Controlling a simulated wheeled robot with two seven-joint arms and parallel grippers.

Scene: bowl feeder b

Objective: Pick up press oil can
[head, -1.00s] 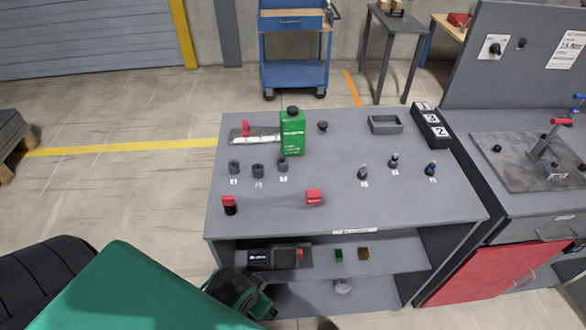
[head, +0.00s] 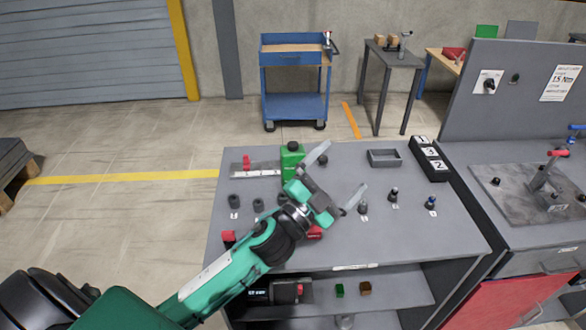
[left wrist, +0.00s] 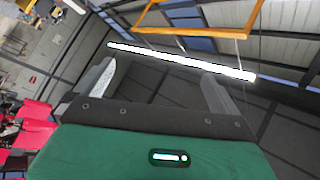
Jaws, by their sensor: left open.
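The green can (head: 291,163), which I take for the press oil can, stands near the back left of the grey bench top. My left gripper (head: 342,171) is above the bench, just to the right of the can in the head view. Its two pale fingers are spread wide with nothing between them. The gripper and forearm hide the lower part of the can. In the left wrist view the open fingers (left wrist: 158,78) frame only the ceiling and a strip light; the can does not show there. My right gripper is in neither view.
Several small dark parts stand on the bench (head: 420,225) around the arm. A grey tray (head: 384,158) and a black numbered holder (head: 429,157) are at the back right. A red block (head: 314,233) is partly hidden under the gripper. A metal plate (head: 254,170) lies left of the can.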

